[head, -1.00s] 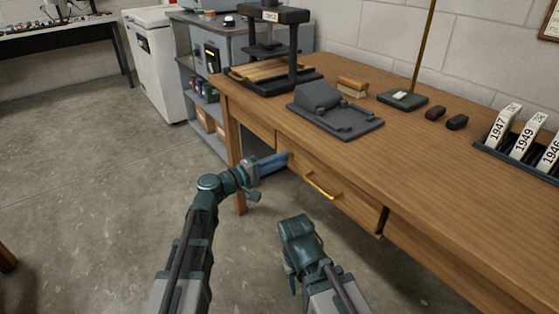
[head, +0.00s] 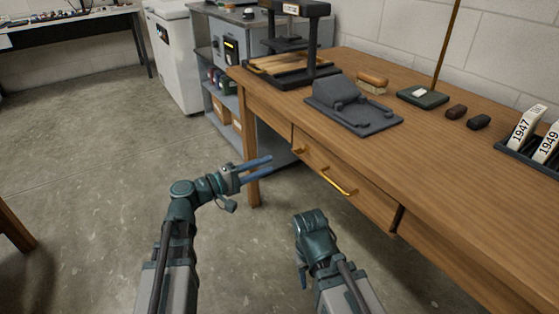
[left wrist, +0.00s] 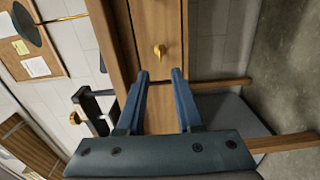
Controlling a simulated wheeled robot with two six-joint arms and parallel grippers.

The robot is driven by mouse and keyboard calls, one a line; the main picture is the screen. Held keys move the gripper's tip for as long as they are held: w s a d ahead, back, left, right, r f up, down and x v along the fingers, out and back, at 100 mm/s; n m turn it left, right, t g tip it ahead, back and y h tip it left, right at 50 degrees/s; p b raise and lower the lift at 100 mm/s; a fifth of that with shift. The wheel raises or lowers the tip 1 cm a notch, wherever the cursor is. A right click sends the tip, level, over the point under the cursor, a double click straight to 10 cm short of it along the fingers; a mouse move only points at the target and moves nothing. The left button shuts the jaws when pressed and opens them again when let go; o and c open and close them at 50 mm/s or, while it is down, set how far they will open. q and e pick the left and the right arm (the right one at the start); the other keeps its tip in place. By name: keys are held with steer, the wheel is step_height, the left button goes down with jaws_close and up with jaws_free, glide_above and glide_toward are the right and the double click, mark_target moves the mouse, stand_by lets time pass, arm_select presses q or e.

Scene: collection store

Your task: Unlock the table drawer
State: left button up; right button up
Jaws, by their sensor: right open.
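The wooden table (head: 440,150) has a drawer (head: 365,204) in its front with a brass bar handle (head: 340,184). A small brass key (head: 299,150) sticks out near the drawer's left end. The key also shows in the left wrist view (left wrist: 159,49), beyond and between my fingertips. My left gripper (head: 271,166) is open and empty, in front of the table and apart from the key. In the left wrist view its two blue fingers (left wrist: 160,76) stand apart. My right gripper (head: 310,238) is low in front of the drawer, empty as far as I see; its fingertips are mostly hidden.
On the tabletop are a dark grey block on a plate (head: 350,105), a brush (head: 372,83), a press (head: 295,55), a green-based stand (head: 422,97) and a rack of numbered tags (head: 525,150). A grey cabinet (head: 215,70) stands behind.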

arm_select(q)
steer(key=shift+v, duration=1.45)
steer(key=s+d+f+m+g+y+p, duration=0.4)
steer(key=s+d+f+m+g+y, duration=0.25)
steer(key=s+d+f+g, duration=0.35)
steer(key=s+a+f+m+g+y+p, duration=0.1)
steer(key=s+a+f+m+y+p, duration=0.3)
steer(key=s+y, duration=0.45)
step_height(320, 180, up, 38)
steer(key=a+p, duration=0.1)
steer(key=p, duration=3.6)
steer(key=shift+y, duration=0.4)
